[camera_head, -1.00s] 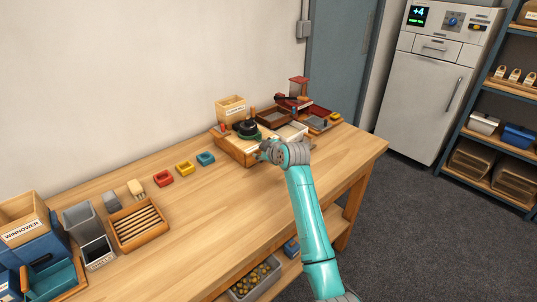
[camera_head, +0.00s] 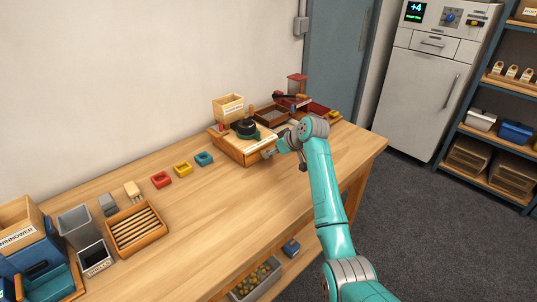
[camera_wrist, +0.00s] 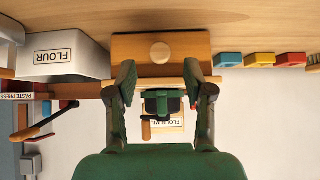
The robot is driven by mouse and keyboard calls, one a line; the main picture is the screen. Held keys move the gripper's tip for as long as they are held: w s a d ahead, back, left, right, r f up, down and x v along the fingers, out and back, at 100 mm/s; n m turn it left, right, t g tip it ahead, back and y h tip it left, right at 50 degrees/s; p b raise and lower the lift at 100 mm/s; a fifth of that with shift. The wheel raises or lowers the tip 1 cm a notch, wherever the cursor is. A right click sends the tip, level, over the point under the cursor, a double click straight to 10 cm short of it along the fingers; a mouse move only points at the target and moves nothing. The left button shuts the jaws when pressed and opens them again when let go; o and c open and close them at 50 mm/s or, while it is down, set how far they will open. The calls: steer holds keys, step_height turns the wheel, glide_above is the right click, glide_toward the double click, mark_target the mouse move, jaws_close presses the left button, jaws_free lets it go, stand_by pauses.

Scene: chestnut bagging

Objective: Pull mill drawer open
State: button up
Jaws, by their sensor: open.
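The mill (camera_head: 237,147) is a wooden box on the table's far part, with a dark round top and an upright crank handle. In the wrist view, upside down, its wooden drawer front (camera_wrist: 133,48) has a pale round knob (camera_wrist: 160,52). The drawer looks shut. My gripper (camera_wrist: 160,72) is open, with one finger on each side of the knob's line and empty space between them. Whether the fingertips reach the knob is unclear. In the head view my gripper (camera_head: 272,151) is at the mill's front right, partly hidden by my wrist.
A grey bin labelled flour (camera_wrist: 60,55) stands close beside the mill. Red, yellow and blue small trays (camera_head: 182,169) sit along the wall side. A tray of wooden rods (camera_head: 136,226) is nearer. The table in front of the mill is clear.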

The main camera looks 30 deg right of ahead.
steer(key=shift+x, duration=2.05)
jaws_close()
